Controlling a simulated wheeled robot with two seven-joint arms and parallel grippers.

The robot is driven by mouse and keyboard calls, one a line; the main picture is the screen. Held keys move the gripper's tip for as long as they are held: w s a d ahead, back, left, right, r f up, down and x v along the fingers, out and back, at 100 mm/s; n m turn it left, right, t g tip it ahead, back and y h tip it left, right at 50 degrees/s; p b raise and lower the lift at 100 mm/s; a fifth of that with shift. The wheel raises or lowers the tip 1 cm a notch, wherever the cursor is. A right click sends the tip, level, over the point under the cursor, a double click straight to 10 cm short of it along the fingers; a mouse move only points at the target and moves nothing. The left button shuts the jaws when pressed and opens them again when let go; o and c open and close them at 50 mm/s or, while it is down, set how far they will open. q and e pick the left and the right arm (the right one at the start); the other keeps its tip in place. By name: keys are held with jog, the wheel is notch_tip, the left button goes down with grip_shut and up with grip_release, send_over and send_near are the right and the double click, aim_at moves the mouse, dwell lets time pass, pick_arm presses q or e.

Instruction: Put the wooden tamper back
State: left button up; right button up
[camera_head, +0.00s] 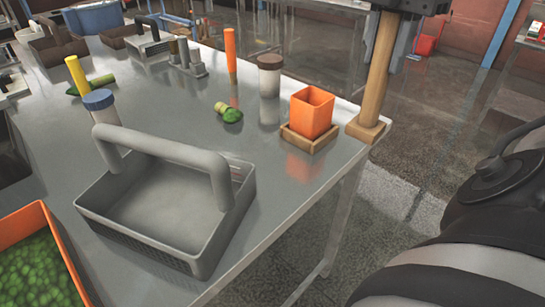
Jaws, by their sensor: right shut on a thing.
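The wooden tamper (379,70) is a long upright rod with a square block at its foot, at the right corner of the metal table. My right gripper (393,6) shows only in part at the top edge, shut on the tamper's upper end. The foot shows by the table's edge, right of the orange square cup (312,112); I cannot tell whether it touches the table. The cup stands in a small wooden tray (309,144). The tamper's top is cut off by the frame. My left gripper is not in view.
A grey handled carrier (165,205), empty, stands at the front of the table (262,150). An orange bin of green pieces (42,255) is at lower left. A brown-lidded jar (270,76), orange stick (231,50), green-filled scoop (229,112) and blue-lidded jar (101,106) stand around.

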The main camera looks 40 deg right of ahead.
jog(key=shift+w+a, duration=0.2)
jog(key=shift+a, duration=0.05)
jog(key=w+a+f+p, duration=0.3)
jog(key=w+a+f, duration=0.6)
jog(key=f, duration=0.4)
jog(key=shift+w+f, duration=0.15)
jog(key=shift+w, duration=0.15)
jog(key=o, duration=0.9)
jog(key=shift+a, duration=0.1)
pick_arm(q)
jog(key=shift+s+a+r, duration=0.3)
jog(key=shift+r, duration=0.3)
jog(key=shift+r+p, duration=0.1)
jog(key=shift+p, duration=0.2)
pick_arm(e)
jog(key=shift+r, duration=0.2)
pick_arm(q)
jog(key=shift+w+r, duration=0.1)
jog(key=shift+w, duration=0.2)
pick_arm(e)
notch_tip(320, 180, up, 12)
jog(key=shift+r, duration=0.1)
